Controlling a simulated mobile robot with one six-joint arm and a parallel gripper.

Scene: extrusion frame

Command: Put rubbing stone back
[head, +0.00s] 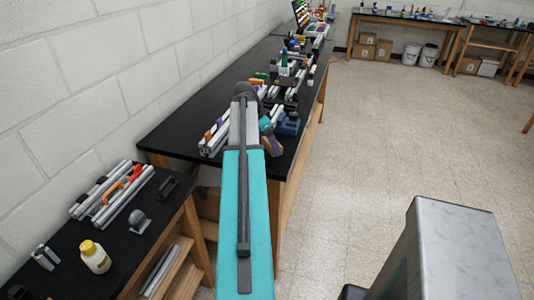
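I cannot make out the rubbing stone for certain. A small grey rounded block (139,220) stands on the near black table at the lower left; I cannot tell what it is. My teal and grey arm reaches up the middle of the view over the far bench. No gripper fingers can be made out; my arm hides part of the bench.
The near table (115,255) holds aluminium extrusions with orange handles (122,187), a black handle (168,187) and a yellow-capped bottle (94,257). The long black bench (185,128) holds more extrusions, a blue-grey device (288,123) and small tools. The floor at right is open.

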